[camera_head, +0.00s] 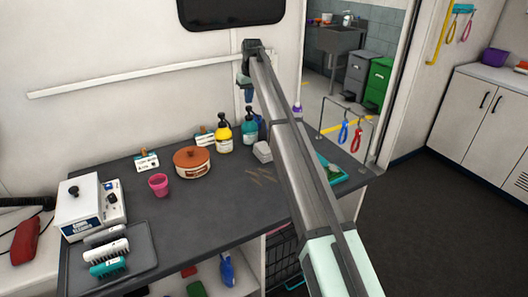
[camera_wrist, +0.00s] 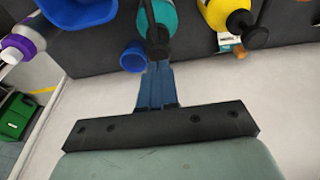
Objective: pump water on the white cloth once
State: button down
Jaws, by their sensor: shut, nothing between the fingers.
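A teal pump bottle (camera_head: 249,132) with a black pump head stands at the back of the dark table. A yellow pump bottle (camera_head: 223,138) with a black top stands just left of it. The labels are too small to read. A pale folded block (camera_head: 262,152), seemingly the white cloth, lies in front of the teal bottle. My gripper (camera_head: 249,98) points down above the teal bottle, its blue fingers shut and empty. In the wrist view the fingers (camera_wrist: 157,70) are close to the teal bottle's (camera_wrist: 155,15) black pump head; I cannot tell whether they touch.
A brown round tub (camera_head: 192,162), a pink cup (camera_head: 158,184) and small label cards stand to the left. A white device (camera_head: 91,208) and a brush tray (camera_head: 145,242) are at the front left. A purple-topped bottle (camera_head: 297,111) stands behind my arm. The table's front middle is clear.

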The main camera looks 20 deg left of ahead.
jog(key=shift+r, duration=0.1)
jog(key=shift+r, duration=1.9)
